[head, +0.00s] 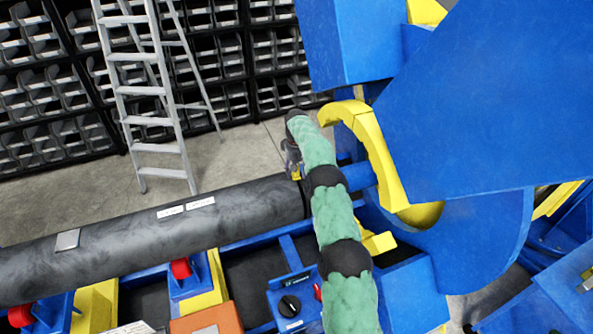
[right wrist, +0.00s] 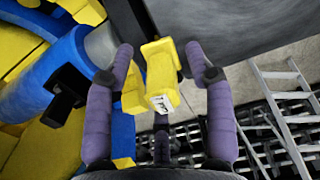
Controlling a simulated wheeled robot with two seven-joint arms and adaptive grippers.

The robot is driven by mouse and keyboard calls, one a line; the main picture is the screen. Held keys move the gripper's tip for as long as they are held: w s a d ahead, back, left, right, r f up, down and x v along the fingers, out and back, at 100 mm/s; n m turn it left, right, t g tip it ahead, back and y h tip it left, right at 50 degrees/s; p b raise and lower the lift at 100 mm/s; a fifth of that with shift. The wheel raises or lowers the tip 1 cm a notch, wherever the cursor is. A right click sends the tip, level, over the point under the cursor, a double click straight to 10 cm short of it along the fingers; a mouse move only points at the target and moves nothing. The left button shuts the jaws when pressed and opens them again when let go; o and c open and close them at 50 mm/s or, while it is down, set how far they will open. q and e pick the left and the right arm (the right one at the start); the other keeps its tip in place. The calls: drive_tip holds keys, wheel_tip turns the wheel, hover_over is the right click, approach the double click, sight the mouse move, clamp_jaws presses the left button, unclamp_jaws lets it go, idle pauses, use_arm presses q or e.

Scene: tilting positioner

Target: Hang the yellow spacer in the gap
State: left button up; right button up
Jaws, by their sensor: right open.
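The yellow spacer (right wrist: 160,75) is a small block with a white label, best seen in the right wrist view. It stands between the spread purple fingers of my right gripper (right wrist: 168,75), with visible room on both sides. It is at the end of the dark grey pipe (head: 160,225), beside the gap to the blue positioner (head: 470,110); I cannot tell whether it is fully seated. In the head view only a sliver of yellow shows by my right gripper (head: 292,160), and my green-sleeved arm hides much of the gap. My left gripper is out of view.
A yellow curved bracket (head: 375,150) on the positioner stands close to the right of my arm. A blue control box (head: 294,302) and red rollers (head: 181,268) lie below the pipe. A ladder (head: 145,90) and bin racks (head: 225,50) stand behind, with bare floor between.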

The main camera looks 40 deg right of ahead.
wheel_tip(320, 180, up, 12)
idle(0.6)
drive_tip(key=shift+f, duration=0.1)
